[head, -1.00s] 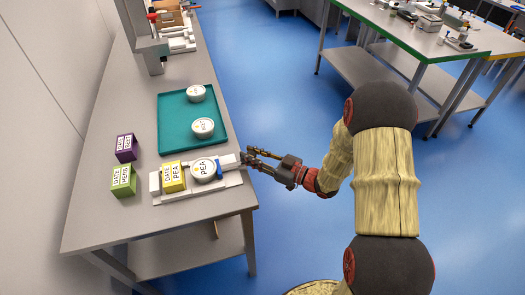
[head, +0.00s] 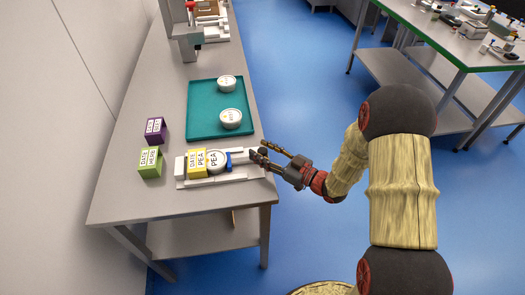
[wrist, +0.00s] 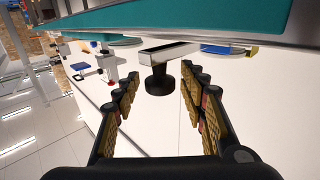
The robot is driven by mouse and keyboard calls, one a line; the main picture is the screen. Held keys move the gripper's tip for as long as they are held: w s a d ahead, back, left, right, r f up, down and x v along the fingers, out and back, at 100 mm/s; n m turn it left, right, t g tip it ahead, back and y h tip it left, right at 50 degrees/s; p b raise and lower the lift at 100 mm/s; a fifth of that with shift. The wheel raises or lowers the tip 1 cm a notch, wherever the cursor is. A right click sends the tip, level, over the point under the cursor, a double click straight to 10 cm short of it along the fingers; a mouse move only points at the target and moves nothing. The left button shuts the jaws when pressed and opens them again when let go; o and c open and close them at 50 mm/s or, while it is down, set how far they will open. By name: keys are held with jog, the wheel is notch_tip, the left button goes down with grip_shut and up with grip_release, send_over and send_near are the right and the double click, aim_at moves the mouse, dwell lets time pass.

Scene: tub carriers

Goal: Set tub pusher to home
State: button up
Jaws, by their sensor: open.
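The tub pusher shows as a blue block (head: 229,159) in a white carrier (head: 222,182) near the table's right edge. The white tub marked PEA (head: 215,161) sits left of the blue block, beside a yellow DATE PEA block (head: 197,163). In the wrist view a pale bar (wrist: 165,52) carries a black knob (wrist: 158,80). My gripper (head: 264,151) is open at the carrier's right end. In the wrist view its fingers (wrist: 165,76) stand on either side of the knob, with visible gaps. Contact is not seen.
A teal tray (head: 195,123) with two white tubs (head: 231,118) lies just behind the carrier. Purple (head: 155,130) and green (head: 150,162) blocks stand to the left. A grey apparatus (head: 186,35) stands farther back. Blue floor is open to the right.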

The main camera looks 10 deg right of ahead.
jog(key=v, duration=1.2)
dwell(0.3)
